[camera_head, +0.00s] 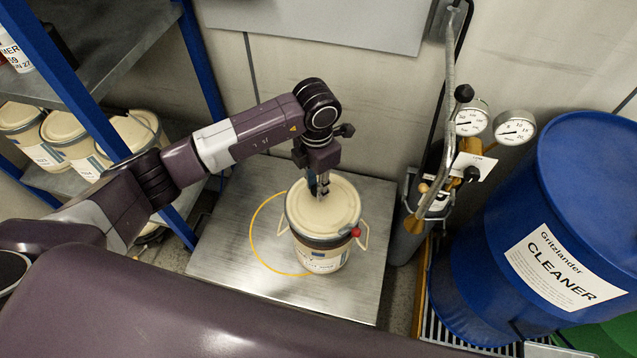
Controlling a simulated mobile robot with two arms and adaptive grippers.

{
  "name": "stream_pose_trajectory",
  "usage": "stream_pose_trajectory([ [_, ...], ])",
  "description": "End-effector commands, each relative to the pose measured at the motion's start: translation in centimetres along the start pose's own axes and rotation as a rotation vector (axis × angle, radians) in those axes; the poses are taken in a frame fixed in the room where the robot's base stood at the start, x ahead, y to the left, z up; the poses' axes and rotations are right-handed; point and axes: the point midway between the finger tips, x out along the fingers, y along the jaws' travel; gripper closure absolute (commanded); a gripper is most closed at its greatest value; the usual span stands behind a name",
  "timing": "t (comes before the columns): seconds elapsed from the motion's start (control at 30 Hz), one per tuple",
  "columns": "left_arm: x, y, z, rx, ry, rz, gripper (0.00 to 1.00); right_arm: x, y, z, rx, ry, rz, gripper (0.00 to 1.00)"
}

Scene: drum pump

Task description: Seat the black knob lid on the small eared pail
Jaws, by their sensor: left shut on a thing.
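The small eared pail (322,259) stands upright on a metal plate, with pale ears at its sides and a printed label on its front. A round cream lid (338,213) covers its top, with a dark band under its rim. A small red part (356,232) shows at the right of the rim. My left gripper (323,194) points down at the lid's middle and is shut on its knob, which the fingers mostly hide. I cannot tell whether the lid rests fully on the pail. My right gripper is not in view.
The metal plate (225,248) has bare room around the pail, and a thin yellow line (254,222) curves on its left. A blue drum (590,200) and gauges (515,127) stand right. A blue-posted shelf (80,75) with pails is left.

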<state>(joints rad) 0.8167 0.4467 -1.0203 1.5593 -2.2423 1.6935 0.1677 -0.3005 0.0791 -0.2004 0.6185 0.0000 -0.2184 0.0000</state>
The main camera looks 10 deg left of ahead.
Motion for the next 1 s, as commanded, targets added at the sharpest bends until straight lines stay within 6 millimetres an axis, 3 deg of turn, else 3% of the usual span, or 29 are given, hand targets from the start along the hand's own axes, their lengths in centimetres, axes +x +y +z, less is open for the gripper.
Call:
stream_pose_trajectory([
  [0.53,5.0,-0.1,0.1,0.001,-0.002,-0.002,1.0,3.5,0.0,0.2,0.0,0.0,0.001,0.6],
  [1.0,5.4,0.0,0.1,0.001,-0.002,0.0,1.0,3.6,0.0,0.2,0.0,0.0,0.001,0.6],
])
